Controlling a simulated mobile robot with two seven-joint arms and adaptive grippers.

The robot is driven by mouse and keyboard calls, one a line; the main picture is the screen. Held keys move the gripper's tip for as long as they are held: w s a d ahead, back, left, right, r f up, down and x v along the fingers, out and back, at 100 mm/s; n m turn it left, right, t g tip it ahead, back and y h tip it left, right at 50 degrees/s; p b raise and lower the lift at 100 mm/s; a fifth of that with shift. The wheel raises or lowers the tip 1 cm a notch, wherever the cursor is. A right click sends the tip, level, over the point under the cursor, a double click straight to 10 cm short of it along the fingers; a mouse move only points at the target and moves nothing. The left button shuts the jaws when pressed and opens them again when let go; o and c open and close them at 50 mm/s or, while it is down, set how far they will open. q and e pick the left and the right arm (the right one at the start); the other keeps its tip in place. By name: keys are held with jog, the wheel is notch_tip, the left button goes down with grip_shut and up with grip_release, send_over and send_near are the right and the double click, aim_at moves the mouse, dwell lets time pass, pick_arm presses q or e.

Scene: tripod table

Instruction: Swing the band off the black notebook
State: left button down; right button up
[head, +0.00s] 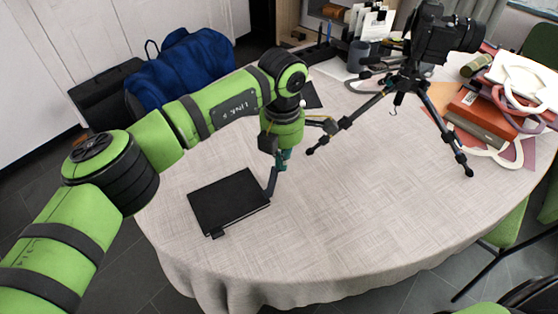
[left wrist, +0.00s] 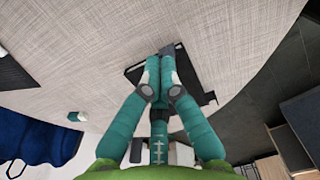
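The black notebook (head: 225,205) lies flat on the round table, left of the middle. In the left wrist view the notebook (left wrist: 204,97) is partly hidden behind my fingers. A narrow dark strip, seemingly the band (head: 271,183), stands up at the notebook's right edge, just below my left fingertips. In the left wrist view a dark piece (left wrist: 167,48) shows just beyond the tips. My left gripper (head: 281,164) points down there with its teal fingers together (left wrist: 160,78); I see no clear grip on the strip. My right gripper is out of view.
A black tripod with a camera (head: 408,75) stands on the table (head: 330,220) at the back right. Books and papers (head: 480,115) are piled at the right. A grey cup (head: 358,55) stands at the back. The front and middle of the table are clear.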

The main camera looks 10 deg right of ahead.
pick_arm(q)
jog(key=shift+w+d+f+b, duration=0.3)
jog(key=shift+d+f+b, duration=0.6)
jog(key=shift+b, duration=0.25)
jog(key=c, duration=1.1)
grip_release()
jog(key=shift+d+r, duration=0.1)
jog(key=shift+r, duration=0.15)
notch_tip(320, 180, up, 8)
jog(key=p, duration=0.4)
jog(key=shift+p, duration=0.3)
